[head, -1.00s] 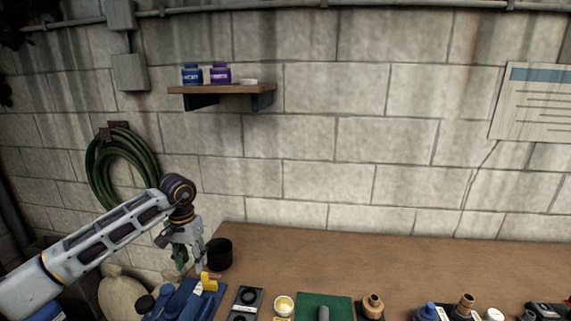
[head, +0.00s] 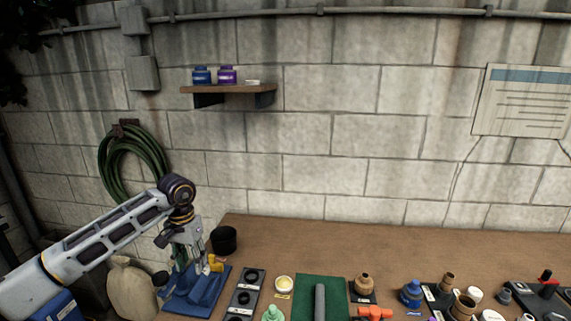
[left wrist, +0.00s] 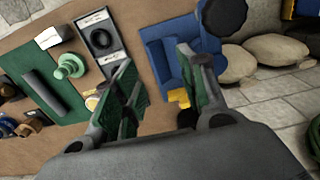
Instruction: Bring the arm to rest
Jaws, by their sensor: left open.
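My left arm comes in from the left in the head view. Its gripper (head: 204,262) hangs fingers down over the blue holder (head: 187,300) at the left end of the bench. In the left wrist view, the gripper (left wrist: 158,78) is open, with its two green-padded fingers apart and nothing between them. The blue holder (left wrist: 163,60) shows beyond the fingers. A small yellow piece (left wrist: 178,98) sits on it, beside the right finger; it also shows in the head view (head: 216,264). My right gripper is not in view.
The wooden bench (head: 430,245) is bare along its back. A black cup (head: 223,240) stands just right of the gripper. A green mat (head: 307,290), an orange valve (head: 374,312) and several fittings line the front. A shelf (head: 230,89) and a hose (head: 120,160) are on the wall.

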